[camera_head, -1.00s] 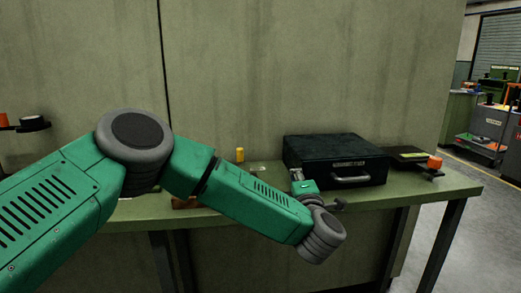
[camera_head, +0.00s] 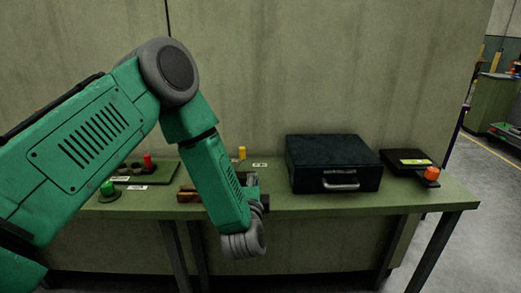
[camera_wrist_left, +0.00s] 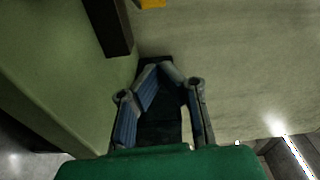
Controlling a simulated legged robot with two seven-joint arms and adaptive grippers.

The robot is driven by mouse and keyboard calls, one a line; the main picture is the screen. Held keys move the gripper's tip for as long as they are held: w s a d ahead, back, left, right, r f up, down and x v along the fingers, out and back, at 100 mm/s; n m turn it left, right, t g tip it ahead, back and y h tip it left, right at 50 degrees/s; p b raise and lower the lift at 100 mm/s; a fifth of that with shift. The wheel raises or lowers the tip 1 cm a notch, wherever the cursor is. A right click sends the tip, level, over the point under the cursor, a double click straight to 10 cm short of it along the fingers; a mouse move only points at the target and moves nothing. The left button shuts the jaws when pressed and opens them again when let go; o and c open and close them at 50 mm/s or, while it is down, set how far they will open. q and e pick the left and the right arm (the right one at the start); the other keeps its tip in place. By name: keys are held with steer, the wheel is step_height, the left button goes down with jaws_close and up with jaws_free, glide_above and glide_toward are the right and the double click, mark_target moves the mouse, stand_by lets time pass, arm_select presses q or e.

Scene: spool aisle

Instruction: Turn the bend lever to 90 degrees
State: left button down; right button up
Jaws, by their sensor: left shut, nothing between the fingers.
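I cannot tell for sure which part is the bend lever. An orange knob (camera_head: 432,173) stands on a black arm beside a flat black box at the right. My left gripper (camera_head: 252,181) is over the bench's middle, partly hidden by its wrist and apart from these knobs. In the left wrist view its fingers (camera_wrist_left: 160,72) meet, empty. My right gripper is not in view.
A black case (camera_head: 333,165) with a handle stands on the green bench (camera_head: 340,201) right of my arm. A brown block (camera_head: 188,194) and a small yellow piece (camera_head: 241,153) are near the gripper. The wall rises behind; the bench's right front is clear.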

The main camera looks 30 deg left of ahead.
arm_select(q)
steer(key=shift+s+a+r+m, duration=0.1)
steer(key=shift+a+m, duration=0.1)
steer(key=shift+m, duration=0.3)
steer(key=x, duration=0.6)
steer(key=b+x, duration=0.1)
steer(key=x, duration=0.3)
steer(key=shift+s+a+f, duration=0.15)
steer(key=shift+a+f, duration=0.1)
steer(key=shift+a, duration=0.15)
steer(key=shift+w+a+r, duration=0.1)
steer(key=shift+w+a, duration=0.15)
steer(key=shift+a, duration=0.25)
steer(key=shift+w+a, duration=0.25)
steer(key=shift+a, duration=0.25)
steer(key=shift+w+a, duration=0.2)
steer(key=shift+a, duration=0.6)
